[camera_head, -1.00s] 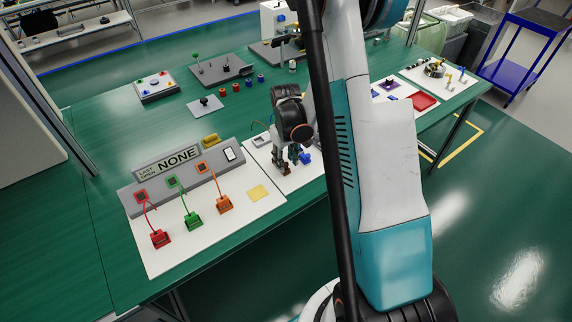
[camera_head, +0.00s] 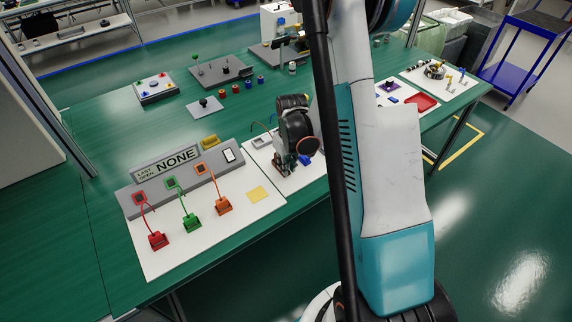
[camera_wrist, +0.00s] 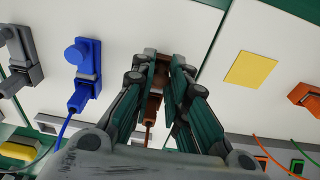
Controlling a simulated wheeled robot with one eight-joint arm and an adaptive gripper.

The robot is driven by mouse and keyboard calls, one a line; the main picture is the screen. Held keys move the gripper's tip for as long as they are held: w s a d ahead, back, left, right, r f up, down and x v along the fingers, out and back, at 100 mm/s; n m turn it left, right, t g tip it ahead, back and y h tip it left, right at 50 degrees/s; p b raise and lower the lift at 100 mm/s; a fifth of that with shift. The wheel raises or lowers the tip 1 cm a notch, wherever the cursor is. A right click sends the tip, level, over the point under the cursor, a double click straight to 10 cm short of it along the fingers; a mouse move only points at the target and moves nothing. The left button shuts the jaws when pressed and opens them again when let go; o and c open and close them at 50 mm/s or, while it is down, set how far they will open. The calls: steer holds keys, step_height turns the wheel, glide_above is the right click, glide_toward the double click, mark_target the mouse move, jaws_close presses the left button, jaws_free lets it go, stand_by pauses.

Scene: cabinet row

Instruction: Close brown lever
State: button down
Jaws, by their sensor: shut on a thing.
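The brown lever (camera_wrist: 152,105) shows in the wrist view between the fingers of my gripper (camera_wrist: 163,62). My gripper is shut on it. The fingers hide much of the lever, so its exact angle is unclear. In the head view my gripper (camera_head: 283,168) is low over the white board right of the yellow square, and the brown lever can hardly be made out there. A blue lever (camera_wrist: 84,68) stands just left of my gripper in the wrist view, apart from it.
A grey lever (camera_wrist: 18,52) is beyond the blue one. Red (camera_head: 157,240), green (camera_head: 190,222) and orange (camera_head: 222,206) connectors with cords stand on the neighbouring board before a grey panel (camera_head: 180,165) reading "NONE". A yellow square (camera_head: 258,193) lies flat beside them.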

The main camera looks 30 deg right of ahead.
steer(key=shift+s+f+t+b, duration=0.25)
steer(key=shift+f+t+b, duration=0.1)
steer(key=shift+t+b, duration=0.05)
steer(key=shift+t, duration=0.4)
steer(key=c, duration=1.5)
jaws_free()
steer(key=shift+c, duration=0.2)
steer(key=shift+r, duration=0.1)
steer(key=v, duration=1.2)
